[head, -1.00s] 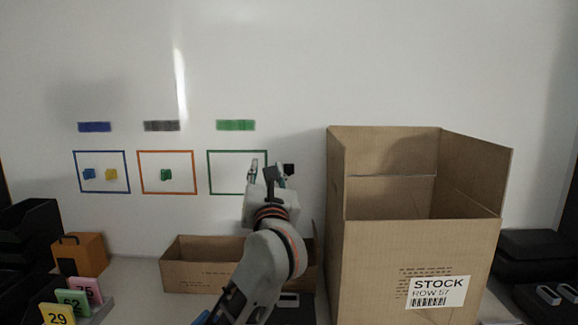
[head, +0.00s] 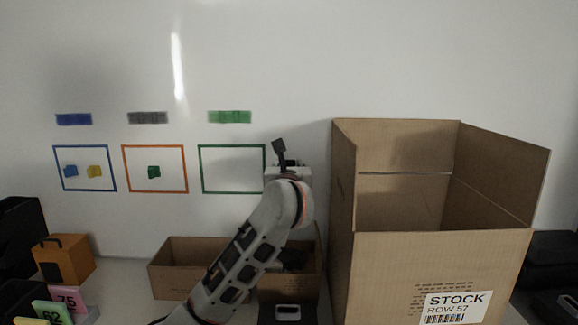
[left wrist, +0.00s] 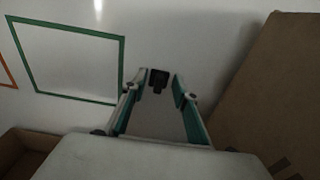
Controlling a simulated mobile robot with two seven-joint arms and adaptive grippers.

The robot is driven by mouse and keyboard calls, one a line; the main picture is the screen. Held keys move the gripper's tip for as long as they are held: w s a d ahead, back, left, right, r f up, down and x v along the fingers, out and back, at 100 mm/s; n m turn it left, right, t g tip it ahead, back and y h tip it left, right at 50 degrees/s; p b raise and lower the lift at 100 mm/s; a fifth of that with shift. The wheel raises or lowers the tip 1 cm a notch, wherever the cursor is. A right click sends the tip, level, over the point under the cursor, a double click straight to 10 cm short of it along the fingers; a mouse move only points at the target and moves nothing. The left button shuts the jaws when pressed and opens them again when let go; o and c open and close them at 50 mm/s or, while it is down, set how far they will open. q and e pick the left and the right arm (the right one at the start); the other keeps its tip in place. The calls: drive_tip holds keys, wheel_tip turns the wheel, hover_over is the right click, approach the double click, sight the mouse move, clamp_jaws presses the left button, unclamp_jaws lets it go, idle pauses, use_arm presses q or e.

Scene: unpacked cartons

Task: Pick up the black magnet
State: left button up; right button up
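The black magnet (left wrist: 158,79) is a small dark block on the white wall, right of the green frame in the left wrist view. It lies between the fingertips of my left gripper (left wrist: 159,88), which is open with a finger on each side and gaps to the magnet. I cannot tell how far the fingertips are from the wall. In the head view my left gripper (head: 288,163) is up against the wall area just right of the green frame, and it hides the magnet there. My right gripper is not in view.
A tall open carton (head: 385,270) stands close right of my left arm; its wall (left wrist: 270,85) also shows in the wrist view. A low open carton (head: 178,285) is below. Blue (head: 70,171), yellow (head: 94,171) and green (head: 154,172) magnets are inside other frames.

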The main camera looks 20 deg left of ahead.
use_arm(q)
drive_tip(key=shift+w+a, duration=0.15)
drive_tip(key=shift+w, duration=0.4)
clamp_jaws()
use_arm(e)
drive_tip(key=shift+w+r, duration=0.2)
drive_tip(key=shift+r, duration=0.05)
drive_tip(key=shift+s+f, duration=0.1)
use_arm(q)
drive_tip(key=shift+r, duration=0.15)
